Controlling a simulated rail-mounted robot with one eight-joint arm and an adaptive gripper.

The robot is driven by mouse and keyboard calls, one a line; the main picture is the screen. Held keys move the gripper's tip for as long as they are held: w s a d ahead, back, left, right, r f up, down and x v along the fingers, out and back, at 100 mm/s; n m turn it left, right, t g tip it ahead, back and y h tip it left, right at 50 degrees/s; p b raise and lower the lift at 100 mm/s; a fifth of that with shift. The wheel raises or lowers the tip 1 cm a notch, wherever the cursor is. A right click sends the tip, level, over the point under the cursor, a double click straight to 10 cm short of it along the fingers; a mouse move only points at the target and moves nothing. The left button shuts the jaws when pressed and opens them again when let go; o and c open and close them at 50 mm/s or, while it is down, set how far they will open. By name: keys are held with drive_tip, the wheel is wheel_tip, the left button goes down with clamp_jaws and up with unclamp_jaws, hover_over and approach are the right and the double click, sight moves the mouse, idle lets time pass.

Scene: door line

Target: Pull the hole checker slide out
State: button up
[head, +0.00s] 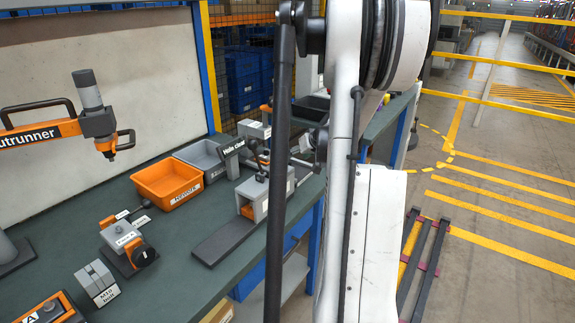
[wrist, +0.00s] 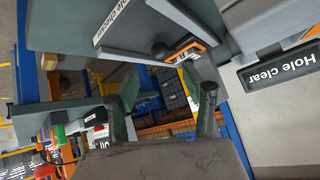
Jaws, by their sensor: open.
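The hole checker (head: 252,197) is a grey block-like housing with an orange part inside, on the green bench. A dark flat strip (head: 222,241) extends from its front. In the wrist view, a grey body with a white label (wrist: 112,20) shows at the top, with a black ball knob (wrist: 160,49) beside an orange-edged part (wrist: 186,46). My gripper (wrist: 168,92) is open and empty, its two fingers spread. The knob appears just above the gap between the fingertips, apart from them. In the head view my arm hides most of the gripper.
A "Hole clear" sign (wrist: 280,68) stands close by at the right of the wrist view. An orange bin (head: 168,183) and a grey bin (head: 205,155) sit behind the checker. A nutrunner (head: 95,120) hangs at left. Fixtures (head: 126,246) stand on the bench's left.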

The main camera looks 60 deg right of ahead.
sight(289, 162)
drive_tip(key=b+x, duration=0.1)
drive_tip(key=x, duration=0.8)
drive_tip(key=shift+c, duration=0.5)
clamp_jaws()
